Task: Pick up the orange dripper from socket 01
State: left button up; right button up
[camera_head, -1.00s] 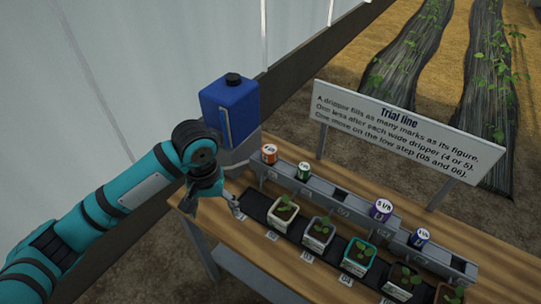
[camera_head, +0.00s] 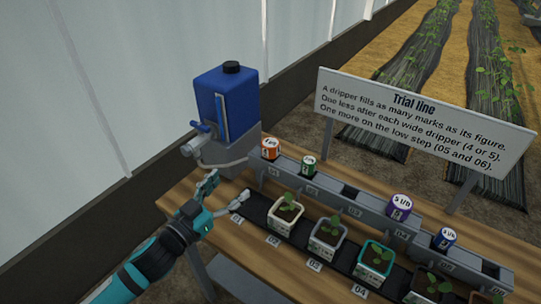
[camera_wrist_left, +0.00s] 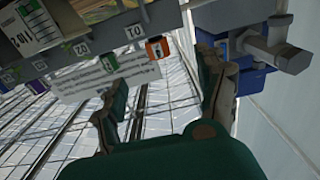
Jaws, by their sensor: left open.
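The orange dripper (camera_head: 270,149) stands upright in the leftmost socket of the grey rail (camera_head: 330,183), beside the blue tank. My left gripper (camera_head: 225,194) is open and empty, in front of and below the dripper at the left end of the bench, apart from it. In the left wrist view the orange dripper (camera_wrist_left: 158,49) shows at the socket labelled 01, beyond and between the two spread fingers of the left gripper (camera_wrist_left: 161,72). My right gripper is not in view.
A blue tank (camera_head: 228,112) with a grey valve stands left of the rail. Potted seedlings (camera_head: 287,210) line the black strip in front. A sign (camera_head: 420,122) stands behind.

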aim_at(265, 152)
pick_arm(q)
jog(key=p+x, duration=0.1)
jog(key=x, duration=1.1)
jog(key=shift+s+r, duration=0.1)
jog(key=x, duration=0.3)
jog(key=r+x, duration=0.1)
jog(key=shift+d+p, duration=0.4)
jog(key=shift+d, duration=0.1)
jog(key=shift+w+d+f, duration=0.1)
jog(key=shift+w+d, duration=0.1)
jog(key=shift+w, duration=0.25)
jog(key=c, duration=1.3)
